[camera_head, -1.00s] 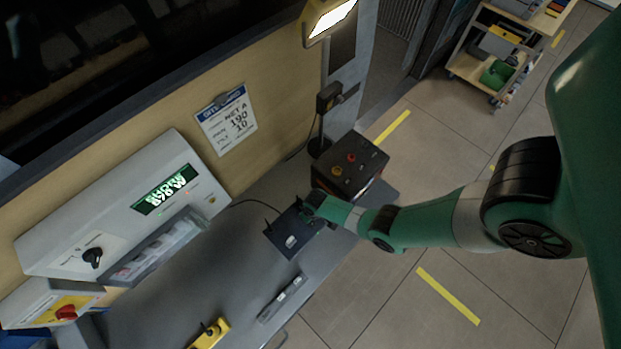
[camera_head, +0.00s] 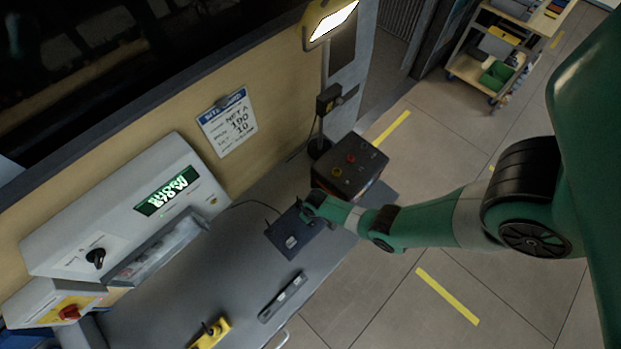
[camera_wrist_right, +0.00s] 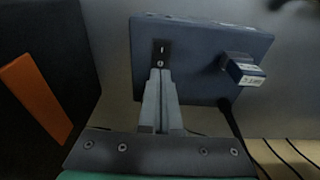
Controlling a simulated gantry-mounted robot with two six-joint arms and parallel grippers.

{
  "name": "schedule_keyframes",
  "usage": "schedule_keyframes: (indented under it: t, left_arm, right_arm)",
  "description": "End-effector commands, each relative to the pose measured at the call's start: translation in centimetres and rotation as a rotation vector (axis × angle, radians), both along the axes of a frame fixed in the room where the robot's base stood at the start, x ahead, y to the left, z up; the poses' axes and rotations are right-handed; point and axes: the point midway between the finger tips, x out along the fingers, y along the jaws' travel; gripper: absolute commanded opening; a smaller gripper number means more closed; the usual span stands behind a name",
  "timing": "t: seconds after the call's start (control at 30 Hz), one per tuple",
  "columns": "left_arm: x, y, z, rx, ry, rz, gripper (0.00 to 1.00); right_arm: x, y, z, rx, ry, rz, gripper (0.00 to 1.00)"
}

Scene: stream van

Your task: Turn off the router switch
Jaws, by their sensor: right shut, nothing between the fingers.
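The router is a dark blue box (camera_head: 278,236) on the grey bench in the head view. It fills the upper middle of the right wrist view (camera_wrist_right: 200,40). Its black rocker switch (camera_wrist_right: 161,54) is on the face towards me, with I above and O below. My right gripper (camera_head: 306,207) is at the router's right end. In the wrist view its shut, empty fingers (camera_wrist_right: 160,75) point at the O end of the switch and overlap its lower edge; I cannot tell whether they touch. A small pale plug-like block (camera_wrist_right: 242,70) sticks out of the router. My left gripper is not in view.
A dark box with red and yellow knobs (camera_head: 350,165) stands just behind my right gripper. A grey panel with a green display (camera_head: 167,191) is at left. A dark bar (camera_head: 283,297) and a yellow handset (camera_head: 209,333) lie in front. An orange patch (camera_wrist_right: 37,97) shows at the wrist view's left.

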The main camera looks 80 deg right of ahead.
Motion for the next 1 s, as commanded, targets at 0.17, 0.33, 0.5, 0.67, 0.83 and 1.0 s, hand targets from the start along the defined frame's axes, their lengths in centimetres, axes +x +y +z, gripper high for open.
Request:
schedule_keyframes:
  t: [0.17,0.33,0.5,0.67,0.83,1.0]
  left_arm:
    - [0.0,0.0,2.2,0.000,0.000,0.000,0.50]
    - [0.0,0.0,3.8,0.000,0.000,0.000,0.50]
    - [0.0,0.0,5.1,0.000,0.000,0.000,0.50]
    - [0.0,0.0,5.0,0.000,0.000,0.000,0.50]
    - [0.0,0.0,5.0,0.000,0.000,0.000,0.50]
    - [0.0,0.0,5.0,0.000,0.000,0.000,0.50]
  right_arm:
    - [0.0,0.0,2.2,0.000,0.000,0.000,0.00]
    - [0.0,0.0,3.8,0.000,0.000,0.000,0.00]
    - [0.0,0.0,5.1,0.000,0.000,0.000,0.00]
    - [0.0,0.0,5.1,0.000,0.000,0.000,0.00]
    - [0.0,0.0,5.0,0.000,0.000,0.000,0.00]
    - [0.0,0.0,5.0,0.000,0.000,0.000,0.00]
